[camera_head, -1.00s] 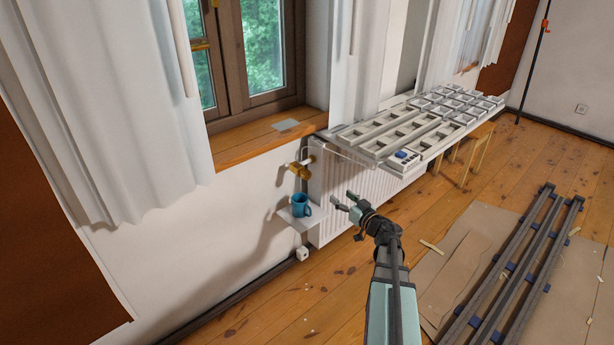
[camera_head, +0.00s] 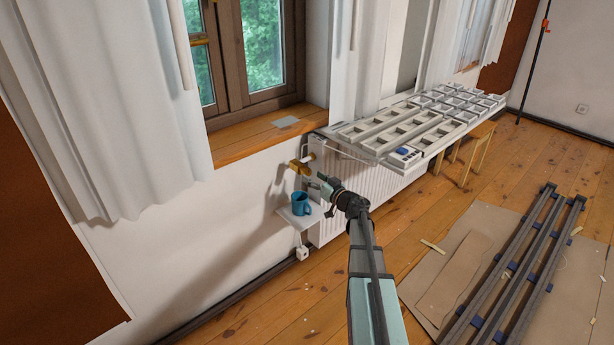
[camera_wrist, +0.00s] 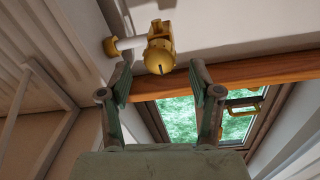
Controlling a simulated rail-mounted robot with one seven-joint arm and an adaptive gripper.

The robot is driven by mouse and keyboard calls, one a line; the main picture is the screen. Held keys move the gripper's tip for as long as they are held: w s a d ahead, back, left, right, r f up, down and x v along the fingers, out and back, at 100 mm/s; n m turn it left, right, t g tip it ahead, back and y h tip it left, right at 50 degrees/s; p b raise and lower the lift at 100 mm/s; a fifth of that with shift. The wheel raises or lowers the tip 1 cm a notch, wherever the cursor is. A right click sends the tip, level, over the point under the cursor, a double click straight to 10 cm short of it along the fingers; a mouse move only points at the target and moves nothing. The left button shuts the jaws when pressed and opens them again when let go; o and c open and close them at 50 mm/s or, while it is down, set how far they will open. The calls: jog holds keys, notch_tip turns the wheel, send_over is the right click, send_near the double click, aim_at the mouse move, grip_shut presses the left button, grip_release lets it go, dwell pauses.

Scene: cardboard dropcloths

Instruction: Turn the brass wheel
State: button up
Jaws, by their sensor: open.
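The brass wheel (camera_head: 299,167) is a small ribbed brass knob on a valve at the left end of the white radiator, below the window sill. In the wrist view the brass wheel (camera_wrist: 160,57) shows ahead of my gripper, just beyond and between the fingertips. My gripper (camera_head: 315,181) is close to the wheel, slightly right of and below it in the head view. In the wrist view my gripper (camera_wrist: 162,78) has its two fingers spread apart with nothing between them. I cannot tell whether a finger touches the wheel.
A blue mug (camera_head: 301,204) stands on a small white shelf (camera_head: 288,217) right below the wheel and gripper. The radiator (camera_head: 362,196) is just right. Pale trays (camera_head: 395,130) lie on a board above it. Dark rails (camera_head: 520,270) lie on cardboard on the floor.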

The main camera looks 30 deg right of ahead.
aim_at(309, 174)
jog(key=shift+b+x, duration=0.3)
jog(key=shift+x, duration=1.85)
jog(key=c, duration=1.1)
